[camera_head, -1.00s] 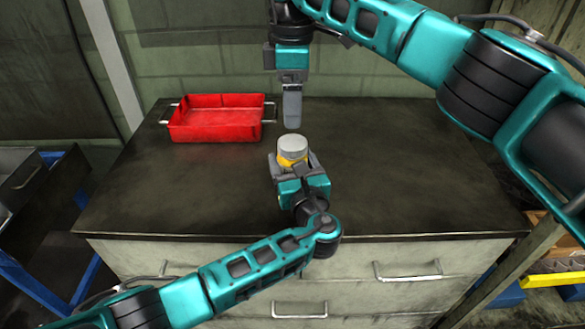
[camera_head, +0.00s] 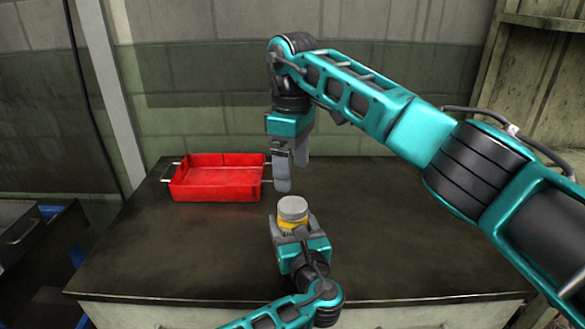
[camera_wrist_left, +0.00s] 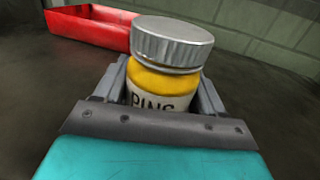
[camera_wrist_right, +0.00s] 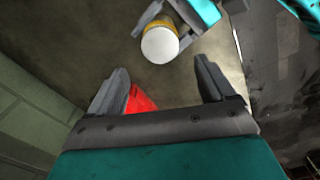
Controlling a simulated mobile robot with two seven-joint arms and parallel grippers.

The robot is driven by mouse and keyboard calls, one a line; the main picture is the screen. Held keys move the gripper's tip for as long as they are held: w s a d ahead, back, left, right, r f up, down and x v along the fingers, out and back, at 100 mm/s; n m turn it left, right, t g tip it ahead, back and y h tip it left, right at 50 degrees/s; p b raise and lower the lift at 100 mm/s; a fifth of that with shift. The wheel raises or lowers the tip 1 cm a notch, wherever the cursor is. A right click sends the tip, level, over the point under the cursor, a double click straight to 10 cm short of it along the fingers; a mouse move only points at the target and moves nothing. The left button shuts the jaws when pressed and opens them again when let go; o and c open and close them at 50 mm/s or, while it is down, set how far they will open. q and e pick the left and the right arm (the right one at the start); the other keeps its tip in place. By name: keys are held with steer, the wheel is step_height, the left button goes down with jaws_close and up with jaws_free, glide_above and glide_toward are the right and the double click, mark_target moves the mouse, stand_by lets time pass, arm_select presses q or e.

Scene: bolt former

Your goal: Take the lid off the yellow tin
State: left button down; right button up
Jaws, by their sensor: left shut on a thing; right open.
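My left gripper (camera_head: 291,227) is shut on the tin's body, one finger on each side, below the lid. My right gripper (camera_head: 288,180) points down above and behind the tin, apart from it. Its two fingers show spread and empty in the right wrist view (camera_wrist_right: 157,90).
A red tray (camera_head: 218,189) with metal handles stands at the back left of the worktop (camera_head: 420,225), left of my right gripper. The worktop's right side is clear. A green block wall (camera_head: 200,120) rises behind it.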

mark_target(293, 204)
step_height(293, 204, down, 8)
steer(key=shift+r, duration=0.1)
stand_by(0.4)
